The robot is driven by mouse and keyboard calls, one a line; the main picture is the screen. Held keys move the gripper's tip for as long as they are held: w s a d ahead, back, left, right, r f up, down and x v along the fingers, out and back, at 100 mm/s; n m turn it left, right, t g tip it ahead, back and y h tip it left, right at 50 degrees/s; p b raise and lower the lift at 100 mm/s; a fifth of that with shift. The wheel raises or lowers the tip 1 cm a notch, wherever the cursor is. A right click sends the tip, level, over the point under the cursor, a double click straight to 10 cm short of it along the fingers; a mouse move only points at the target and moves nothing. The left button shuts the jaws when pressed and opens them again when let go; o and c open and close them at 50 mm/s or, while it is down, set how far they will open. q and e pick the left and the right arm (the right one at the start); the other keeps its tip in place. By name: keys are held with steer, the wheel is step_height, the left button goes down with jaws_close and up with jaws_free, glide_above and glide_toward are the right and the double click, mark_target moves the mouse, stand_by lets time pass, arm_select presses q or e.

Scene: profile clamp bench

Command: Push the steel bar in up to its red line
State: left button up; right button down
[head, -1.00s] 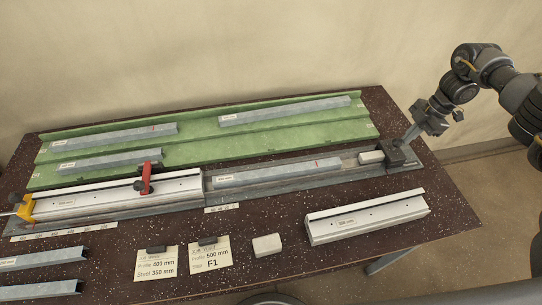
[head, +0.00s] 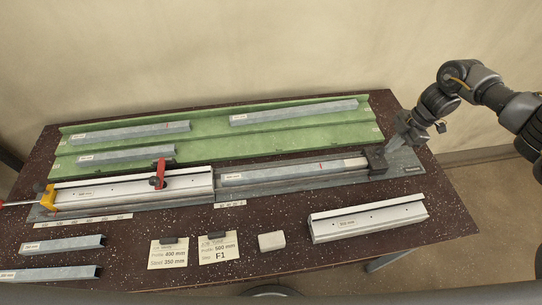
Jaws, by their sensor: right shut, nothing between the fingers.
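The steel bar (head: 275,174) lies in the grey rail, in line with the white profile (head: 120,191). Its red line (head: 320,167) shows near its right end, outside the profile. The bar's left end is at the profile's right end; I cannot tell whether it is inside. A dark sliding block (head: 376,161) with a pale pusher nose (head: 356,162) stands at the bar's right end, seemingly touching it. My right gripper (head: 397,140) is shut and empty, against or very near the dark block's right side. My left gripper is out of view.
A red clamp (head: 159,175) sits over the profile and a yellow stop (head: 48,197) at its left end. A green tray (head: 200,125) with several steel bars lies behind. A spare white profile (head: 365,220), a small pale block (head: 271,241) and cards (head: 217,247) lie in front.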

steer(key=p, duration=0.3)
glide_above(367, 160)
steer(key=shift+r, duration=0.1)
steer(key=shift+s+a+p, duration=0.3)
steer(key=shift+a+p, duration=0.3)
steer(key=shift+a, duration=1.6)
steer(key=shift+s+a+p, duration=0.25)
steer(key=shift+a+p, duration=0.4)
steer(key=shift+a, duration=1.55)
steer(key=shift+s+a+p, duration=0.3)
steer(key=shift+a+p, duration=0.3)
steer(key=shift+a, duration=1.6)
steer(key=shift+s+a+p, duration=0.2)
steer(key=shift+a+p, duration=0.05)
steer(key=shift+a, duration=1.1)
steer(key=shift+s+a+p, duration=0.15)
steer(key=shift+a+p, duration=0.1)
steer(key=shift+a, duration=1.05)
steer(key=shift+s+a+p, duration=0.2)
steer(key=shift+a+p, duration=0.05)
steer(key=shift+a, duration=1.1)
steer(key=shift+s+a, duration=0.2)
steer(key=shift+a, duration=1.25)
steer(key=shift+s+a, duration=0.2)
steer(key=shift+a, duration=1.2)
steer(key=shift+s+a, duration=0.1)
steer(key=shift+a, duration=0.4)
steer(key=shift+d, duration=0.15)
